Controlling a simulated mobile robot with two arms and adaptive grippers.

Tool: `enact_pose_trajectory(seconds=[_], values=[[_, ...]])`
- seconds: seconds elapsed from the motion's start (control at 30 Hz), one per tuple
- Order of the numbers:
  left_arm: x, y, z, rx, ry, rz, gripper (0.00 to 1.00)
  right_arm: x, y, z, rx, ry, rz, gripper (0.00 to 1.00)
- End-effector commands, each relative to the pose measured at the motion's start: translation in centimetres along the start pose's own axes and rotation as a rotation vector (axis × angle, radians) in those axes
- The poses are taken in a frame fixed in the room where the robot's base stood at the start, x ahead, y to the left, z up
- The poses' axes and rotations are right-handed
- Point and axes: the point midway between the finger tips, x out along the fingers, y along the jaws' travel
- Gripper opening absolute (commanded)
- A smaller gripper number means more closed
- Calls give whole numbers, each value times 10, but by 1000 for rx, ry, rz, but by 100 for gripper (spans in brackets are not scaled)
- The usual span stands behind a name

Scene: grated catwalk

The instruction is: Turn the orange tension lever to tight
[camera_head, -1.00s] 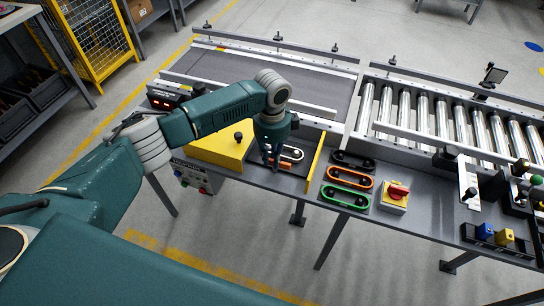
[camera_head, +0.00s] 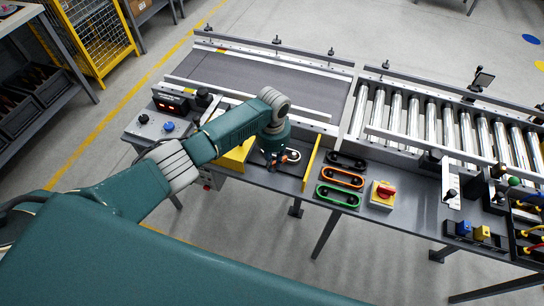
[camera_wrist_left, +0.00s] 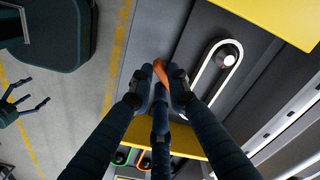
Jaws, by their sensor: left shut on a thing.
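The orange tension lever (camera_wrist_left: 160,70) shows in the wrist view between the fingertips of my left gripper (camera_wrist_left: 160,84), which is shut on it. In the head view my left gripper (camera_head: 276,161) points down at the machine's front deck, and a small piece of orange shows beside it. Most of the lever is hidden by the fingers, and I cannot read any tight mark. My right gripper (camera_wrist_left: 27,108) hangs at the left of the wrist view, fingers spread, empty.
Black (camera_head: 347,160), orange (camera_head: 343,177) and green (camera_head: 338,196) belt loops lie on the deck, right of a yellow upright plate (camera_head: 312,163). A red knob on a yellow box (camera_head: 383,194) stands farther right. The conveyor (camera_head: 280,85) and rollers (camera_head: 430,115) run behind.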

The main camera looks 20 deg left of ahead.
Motion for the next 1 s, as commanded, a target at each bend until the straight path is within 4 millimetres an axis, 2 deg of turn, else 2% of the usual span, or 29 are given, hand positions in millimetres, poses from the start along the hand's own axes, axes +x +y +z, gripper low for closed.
enact_pose_trajectory(seconds=[0.1,0.5,0.7,1.0], values=[[-4,2,-1,-113,1,3,0,-13,0,-1,0,0,0,92],[-3,5,-4,-465,1,2,0,-34,1,-3,1,1,0,92],[-2,5,-5,-590,1,2,0,-40,1,-4,1,1,0,92],[-1,4,-6,-688,2,0,0,-43,0,-4,1,1,-1,92]])
